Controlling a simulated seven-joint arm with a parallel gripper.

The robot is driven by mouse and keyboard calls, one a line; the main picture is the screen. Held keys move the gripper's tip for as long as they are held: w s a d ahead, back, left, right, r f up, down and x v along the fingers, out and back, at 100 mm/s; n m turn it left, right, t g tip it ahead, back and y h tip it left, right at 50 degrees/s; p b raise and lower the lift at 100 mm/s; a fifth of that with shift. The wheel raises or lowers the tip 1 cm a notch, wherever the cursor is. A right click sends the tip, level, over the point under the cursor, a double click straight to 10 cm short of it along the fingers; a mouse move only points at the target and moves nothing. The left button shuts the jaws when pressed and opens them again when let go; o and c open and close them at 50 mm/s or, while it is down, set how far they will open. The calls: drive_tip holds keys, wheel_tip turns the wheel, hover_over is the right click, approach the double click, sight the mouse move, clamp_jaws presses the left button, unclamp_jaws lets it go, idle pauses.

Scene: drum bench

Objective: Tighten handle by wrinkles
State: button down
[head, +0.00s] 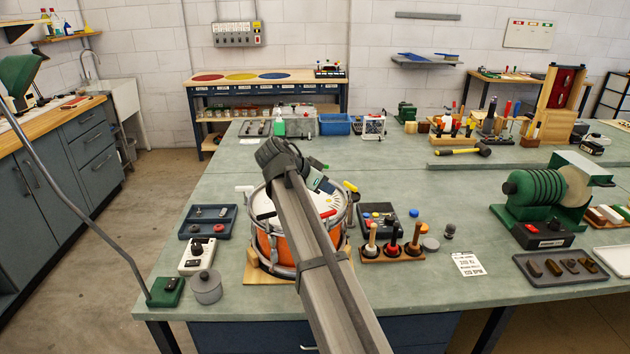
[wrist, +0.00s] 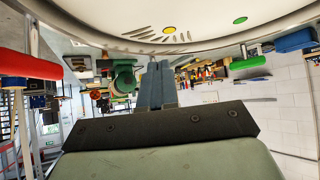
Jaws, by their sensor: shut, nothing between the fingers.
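The drum (head: 270,245) has an orange shell and a pale head and stands on a wooden base. My arm crosses in front and hides much of it. In the wrist view the pale drum head (wrist: 90,20) fills the top, with dark wrinkle marks (wrist: 150,34) beside a yellow dot (wrist: 169,30). Red (wrist: 28,63), green (wrist: 246,62) and blue (wrist: 295,41) handles show there. My gripper (wrist: 155,68) is shut and empty, apart from these handles.
Left of the drum are a blue tray (head: 207,222), a white box (head: 197,257) and a grey pot (head: 206,288). Right of it are a dark button box (head: 363,222) and a rack of wooden-handled tools (head: 393,254).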

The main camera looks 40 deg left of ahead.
sight(350, 190)
drive_tip(key=shift+w+d, duration=0.2)
drive_tip(key=shift+w, duration=0.75)
drive_tip(key=shift+w+d, duration=0.2)
drive_tip(key=shift+w, duration=0.75)
drive_tip(key=shift+w+a+r, duration=0.1)
drive_tip(key=shift+w+a, duration=0.3)
drive_tip(key=shift+a, duration=0.05)
drive_tip(key=shift+w+a+m+h, duration=0.3)
drive_tip(key=shift+m+h, duration=0.3)
drive_tip(key=shift+m, duration=0.1)
drive_tip(key=shift+w+a, duration=0.1)
drive_tip(key=shift+w, duration=0.5)
idle(0.4)
